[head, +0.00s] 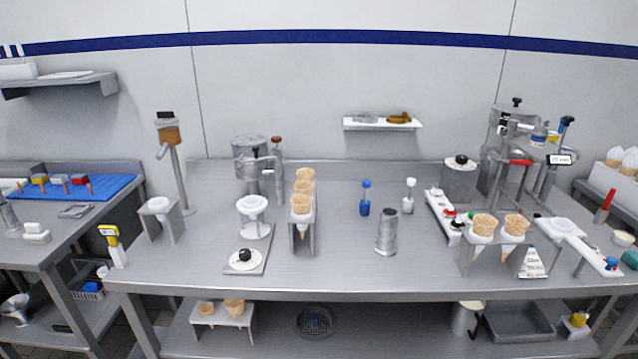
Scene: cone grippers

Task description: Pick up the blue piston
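The blue piston (365,198) stands upright on the steel table (330,262), right of the table's middle and toward the back. It has a wide blue lower part, a thin stem and a small blue top. A similar white piston (408,196) stands a little to its right, apart from it. A grey metal cylinder (386,234) stands in front, between the two. Nothing covers the blue piston. Neither of my grippers shows in the head view.
A stand of wafer cones (302,205) is left of the blue piston. A white rail with coloured knobs (443,214) and another cone stand (484,230) are to the right. A small wall shelf (383,125) hangs behind. The table just around the piston is clear.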

